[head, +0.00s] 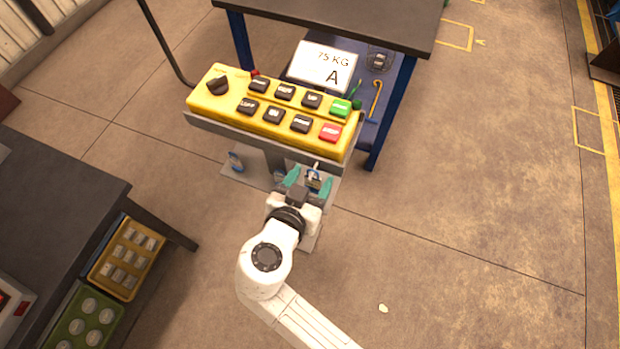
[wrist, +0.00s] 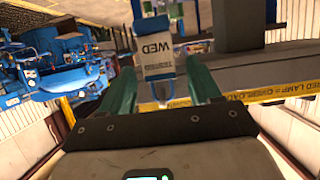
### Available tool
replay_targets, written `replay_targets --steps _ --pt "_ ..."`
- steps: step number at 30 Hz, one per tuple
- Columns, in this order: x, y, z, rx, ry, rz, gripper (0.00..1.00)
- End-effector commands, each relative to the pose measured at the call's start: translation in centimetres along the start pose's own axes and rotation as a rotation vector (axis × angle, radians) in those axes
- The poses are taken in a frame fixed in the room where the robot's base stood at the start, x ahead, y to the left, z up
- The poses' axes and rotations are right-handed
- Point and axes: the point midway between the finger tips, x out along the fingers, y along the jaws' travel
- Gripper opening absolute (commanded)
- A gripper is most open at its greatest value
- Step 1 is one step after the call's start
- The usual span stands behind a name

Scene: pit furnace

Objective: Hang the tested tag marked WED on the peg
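I cannot make out the peg clearly.
A yellow button panel (head: 272,110) on a grey stand rises just beyond my gripper. Another blue-and-white tag (head: 236,161) hangs at its left. A dark-topped blue bench (head: 340,22) stands behind, a dark table (head: 60,195) at left. The floor at right is clear.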

Motion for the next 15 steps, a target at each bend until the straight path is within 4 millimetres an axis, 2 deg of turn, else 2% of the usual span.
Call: replay_targets --steps 10,15 --pt "-0.3 0.0 0.0 0.000 0.000 -0.001 0.67" --pt "-2.4 -0.1 0.1 0.001 0.001 -0.004 0.67"
